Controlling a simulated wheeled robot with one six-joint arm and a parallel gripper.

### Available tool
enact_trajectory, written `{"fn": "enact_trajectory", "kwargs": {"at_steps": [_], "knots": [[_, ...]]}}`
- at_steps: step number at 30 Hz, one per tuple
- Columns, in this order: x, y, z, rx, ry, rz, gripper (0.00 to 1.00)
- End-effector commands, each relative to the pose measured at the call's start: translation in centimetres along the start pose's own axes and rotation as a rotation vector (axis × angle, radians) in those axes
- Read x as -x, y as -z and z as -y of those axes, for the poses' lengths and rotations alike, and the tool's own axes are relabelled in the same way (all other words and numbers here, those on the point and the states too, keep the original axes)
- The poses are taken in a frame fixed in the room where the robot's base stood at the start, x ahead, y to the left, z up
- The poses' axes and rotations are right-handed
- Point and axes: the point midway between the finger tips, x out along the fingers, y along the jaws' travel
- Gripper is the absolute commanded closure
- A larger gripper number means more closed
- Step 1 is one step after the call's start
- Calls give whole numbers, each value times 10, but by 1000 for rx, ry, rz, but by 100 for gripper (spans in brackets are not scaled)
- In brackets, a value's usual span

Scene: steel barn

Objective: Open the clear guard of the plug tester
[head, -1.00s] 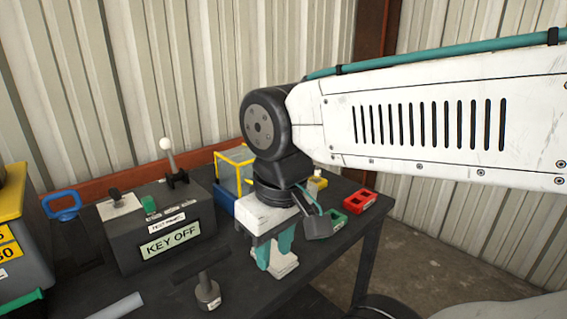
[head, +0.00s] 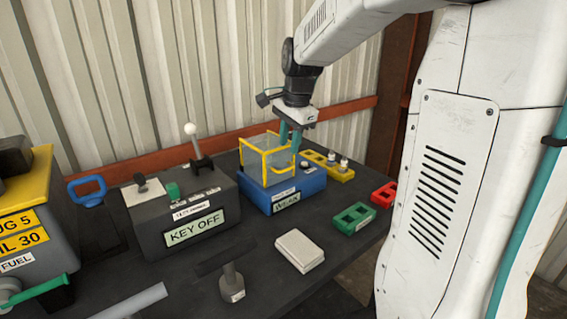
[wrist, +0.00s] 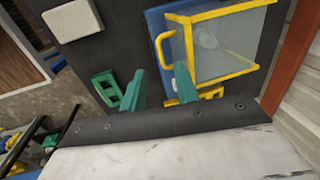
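The plug tester (head: 290,200) is a blue box on the dark bench, with a small display on its front. Its clear guard (head: 266,158) has a yellow frame and stands down over the tester's left top part. In the wrist view the guard (wrist: 222,42) shows its clear panel, with a yellow handle (wrist: 161,46) on its left edge. My gripper (head: 291,148) is above the tester at the guard's right rear, pointing down. In the wrist view its teal fingers (wrist: 156,80) are apart with nothing between them. I cannot tell whether a finger touches the frame.
A grey "KEY OFF" box (head: 185,236) with a lever stands left of the tester. Yellow (head: 341,174), green (head: 352,219) and red (head: 383,195) holders lie to the right. A white block (head: 299,251) lies in front. A corrugated wall is behind.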

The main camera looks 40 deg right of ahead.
Motion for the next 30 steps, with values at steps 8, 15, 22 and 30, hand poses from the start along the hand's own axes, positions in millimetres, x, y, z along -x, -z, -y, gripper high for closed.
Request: {"fn": "enact_trajectory", "kwargs": {"at_steps": [8,15,22,30], "knots": [[-43,-2,0,0,-4,3,69],[-70,-2,0,1,-2,2,69],[-74,-2,0,2,0,1,69],[-74,-2,0,2,0,1,100]]}}
